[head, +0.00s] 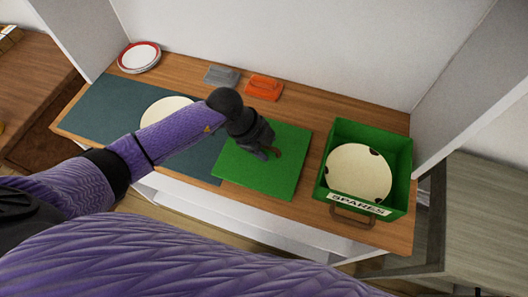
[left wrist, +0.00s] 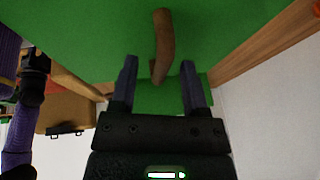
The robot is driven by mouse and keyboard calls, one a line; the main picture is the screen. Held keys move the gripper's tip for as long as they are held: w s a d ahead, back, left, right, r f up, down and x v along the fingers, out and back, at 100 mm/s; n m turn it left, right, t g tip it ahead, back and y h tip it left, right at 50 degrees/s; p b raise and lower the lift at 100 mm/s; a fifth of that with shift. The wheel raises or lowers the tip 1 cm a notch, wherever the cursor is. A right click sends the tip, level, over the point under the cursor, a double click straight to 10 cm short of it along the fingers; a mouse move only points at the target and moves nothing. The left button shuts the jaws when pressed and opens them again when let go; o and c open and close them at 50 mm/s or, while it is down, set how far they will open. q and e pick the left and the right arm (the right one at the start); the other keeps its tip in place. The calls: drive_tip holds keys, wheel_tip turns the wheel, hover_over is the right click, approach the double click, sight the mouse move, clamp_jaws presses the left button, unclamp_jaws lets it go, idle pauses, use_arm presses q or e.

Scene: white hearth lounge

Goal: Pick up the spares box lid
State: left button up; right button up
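The spares box lid (head: 285,180) is a flat green square lying on the wooden counter, partly over a dark mat. It has a brown handle (head: 277,152). My left gripper (head: 268,151) points down at the handle from above. In the left wrist view the lid (left wrist: 80,35) fills the upper part. The handle (left wrist: 163,40) runs in between the two fingers of my open left gripper (left wrist: 159,70), with a gap on each side. The green spares box (head: 323,175) stands open to the right, labelled SPARES, with a cream disc (head: 358,172) inside. My right gripper is not in view.
A dark blue-grey mat (head: 105,105) lies left of the lid, with a cream disc (head: 160,108) partly hidden by my arm. A grey block (head: 221,75) and an orange block (head: 264,87) sit behind. Stacked plates (head: 139,57) stand at the back left. A white wall closes the back.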

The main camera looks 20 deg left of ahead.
use_arm(q)
clamp_jaws()
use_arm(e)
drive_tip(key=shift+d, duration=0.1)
